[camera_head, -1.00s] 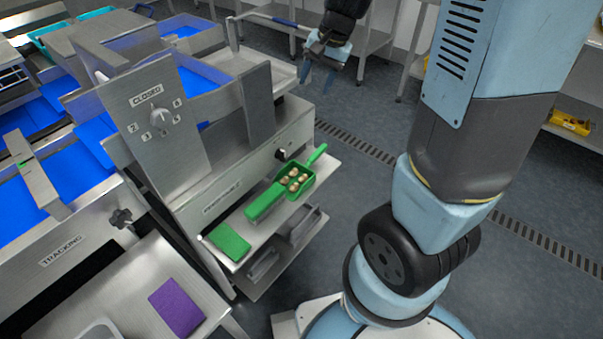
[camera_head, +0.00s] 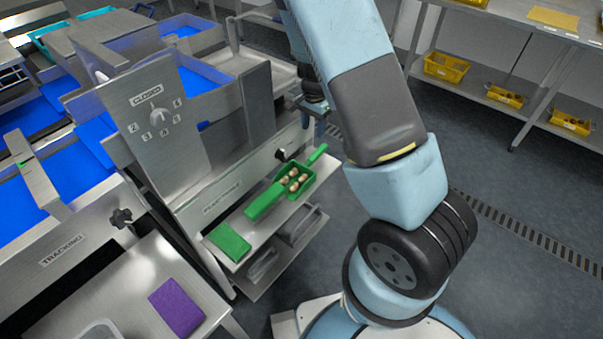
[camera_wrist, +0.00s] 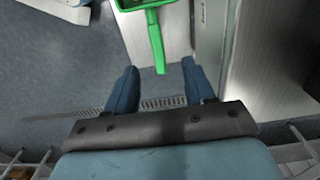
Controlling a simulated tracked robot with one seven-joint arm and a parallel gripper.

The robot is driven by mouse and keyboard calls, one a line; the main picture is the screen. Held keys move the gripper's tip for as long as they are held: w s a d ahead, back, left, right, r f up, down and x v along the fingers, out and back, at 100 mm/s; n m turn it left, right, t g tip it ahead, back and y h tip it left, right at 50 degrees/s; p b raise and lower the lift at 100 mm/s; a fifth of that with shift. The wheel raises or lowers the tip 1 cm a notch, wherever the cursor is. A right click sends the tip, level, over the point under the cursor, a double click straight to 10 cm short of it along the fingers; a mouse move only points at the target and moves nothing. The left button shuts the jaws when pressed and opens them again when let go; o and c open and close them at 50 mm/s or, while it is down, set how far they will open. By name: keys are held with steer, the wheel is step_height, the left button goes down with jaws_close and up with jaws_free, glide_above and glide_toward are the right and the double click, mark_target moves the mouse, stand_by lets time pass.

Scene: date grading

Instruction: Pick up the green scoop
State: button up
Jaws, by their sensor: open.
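The green scoop (camera_head: 304,188) rests on the metal shelf (camera_head: 285,213) and holds several brown dates. Its handle (camera_head: 318,154) points up and to the right, past the shelf edge. My gripper (camera_head: 314,122) is open and empty, close to the handle and apart from it. In the wrist view the scoop (camera_wrist: 140,3) is cut off at the top edge. There its handle points down, with its end between the two spread fingers of my gripper (camera_wrist: 158,68).
A green block-like piece (camera_head: 262,203) lies beside the scoop, and a green cloth (camera_head: 230,241) lies at the shelf's near end. A steel machine with a dial (camera_head: 156,115) stands left of the shelf. A purple cloth (camera_head: 177,307) lies on the lower left table.

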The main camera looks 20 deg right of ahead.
mark_target(313, 156)
step_height(313, 156, down, 8)
steer(key=shift+f, duration=0.25)
steer(key=f, duration=0.2)
steer(key=s+f, duration=0.1)
steer(key=f, duration=0.1)
steer(key=shift+d, duration=0.15)
steer(key=shift+f, duration=0.55)
jaws_close()
